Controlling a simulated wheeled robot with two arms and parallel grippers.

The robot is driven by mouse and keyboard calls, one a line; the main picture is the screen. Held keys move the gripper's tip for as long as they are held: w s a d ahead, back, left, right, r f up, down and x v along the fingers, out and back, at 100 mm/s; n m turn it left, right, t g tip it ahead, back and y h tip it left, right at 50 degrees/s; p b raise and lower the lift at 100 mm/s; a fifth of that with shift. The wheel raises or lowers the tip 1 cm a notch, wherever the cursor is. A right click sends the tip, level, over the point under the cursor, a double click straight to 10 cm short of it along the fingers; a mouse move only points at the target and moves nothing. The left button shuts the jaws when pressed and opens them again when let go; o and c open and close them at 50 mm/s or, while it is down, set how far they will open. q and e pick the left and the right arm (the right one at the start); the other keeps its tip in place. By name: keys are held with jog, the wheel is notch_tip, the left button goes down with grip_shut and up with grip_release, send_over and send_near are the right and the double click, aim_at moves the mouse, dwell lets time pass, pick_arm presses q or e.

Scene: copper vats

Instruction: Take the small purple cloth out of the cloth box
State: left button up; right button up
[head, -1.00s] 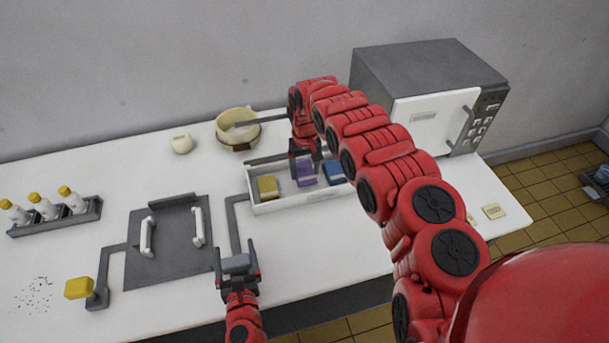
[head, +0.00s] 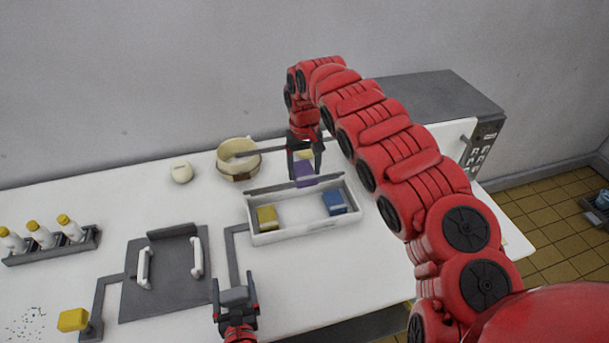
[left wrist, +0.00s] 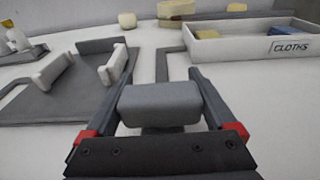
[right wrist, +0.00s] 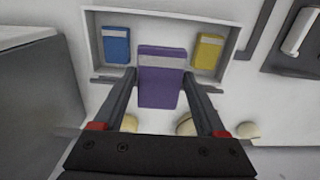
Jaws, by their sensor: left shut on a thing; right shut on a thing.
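The small purple cloth (head: 304,176) is a folded block held in my right gripper (head: 304,163), above the back part of the cloth box. In the right wrist view the purple cloth (right wrist: 161,82) sits between the two fingers. The white cloth box (head: 300,231) is labelled CLOTHS in the left wrist view (left wrist: 240,49). A yellow cloth (head: 267,217) lies at its left and a blue cloth (head: 334,202) at its right; the middle is empty. My left gripper (head: 236,290) is shut on a grey block (left wrist: 160,104), low at the front of the counter.
A grey board (head: 163,275) with two white handles lies left of the box. A cream pot (head: 238,158) and a pale round thing (head: 181,172) stand behind. White bottles (head: 41,236) sit in a rack at the left. A grey oven-like appliance (head: 440,98) is at right.

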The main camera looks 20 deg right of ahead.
aim_at(305, 172)
jog(key=shift+r, duration=0.7)
